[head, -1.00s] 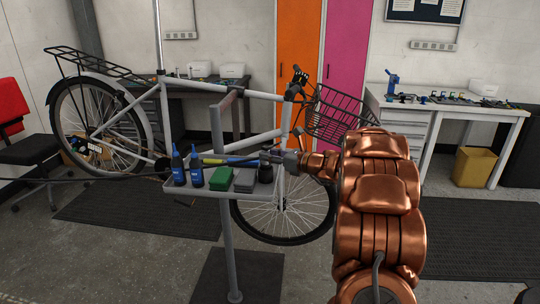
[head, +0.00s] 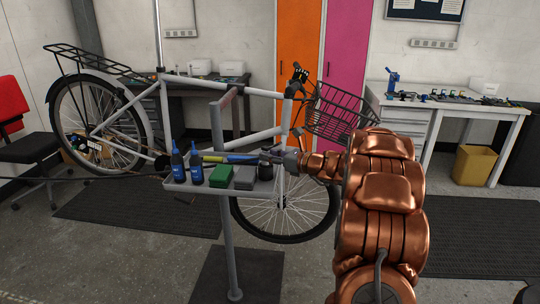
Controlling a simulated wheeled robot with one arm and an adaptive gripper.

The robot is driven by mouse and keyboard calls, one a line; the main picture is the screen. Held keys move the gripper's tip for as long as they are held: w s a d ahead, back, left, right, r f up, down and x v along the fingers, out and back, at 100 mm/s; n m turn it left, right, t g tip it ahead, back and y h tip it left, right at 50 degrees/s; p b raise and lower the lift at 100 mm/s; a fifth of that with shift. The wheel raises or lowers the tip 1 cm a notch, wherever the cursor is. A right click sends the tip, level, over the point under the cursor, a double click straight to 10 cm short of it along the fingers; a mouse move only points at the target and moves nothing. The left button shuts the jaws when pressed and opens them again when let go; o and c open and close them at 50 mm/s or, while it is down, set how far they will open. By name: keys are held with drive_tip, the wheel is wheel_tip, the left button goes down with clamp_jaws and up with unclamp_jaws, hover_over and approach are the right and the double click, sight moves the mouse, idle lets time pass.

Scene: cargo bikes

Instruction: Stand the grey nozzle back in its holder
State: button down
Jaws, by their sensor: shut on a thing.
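My gripper (head: 268,155) reaches in from the right, just above the right part of the small grey tray (head: 214,188) on the stand. It is shut on a slim, roughly level tool with blue and yellow parts and a grey left end, which I take to be the grey nozzle (head: 236,158). The tool points left over the tray, above the green and grey blocks. A dark round cup (head: 265,172) at the tray's right end, just below my gripper, may be the holder; its opening is hard to see.
Two blue bottles (head: 196,168), a green block (head: 220,175) and a grey block (head: 245,177) stand on the tray. A white bicycle (head: 240,90) is right behind it. A dark cable or hose (head: 80,174) runs in from the left. A workbench (head: 455,108) stands back right.

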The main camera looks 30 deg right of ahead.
drive_tip(key=shift+f, duration=0.25)
drive_tip(key=c, duration=0.7)
unclamp_jaws()
drive_tip(key=shift+p+v, duration=1.1)
drive_tip(key=shift+v, duration=3.9)
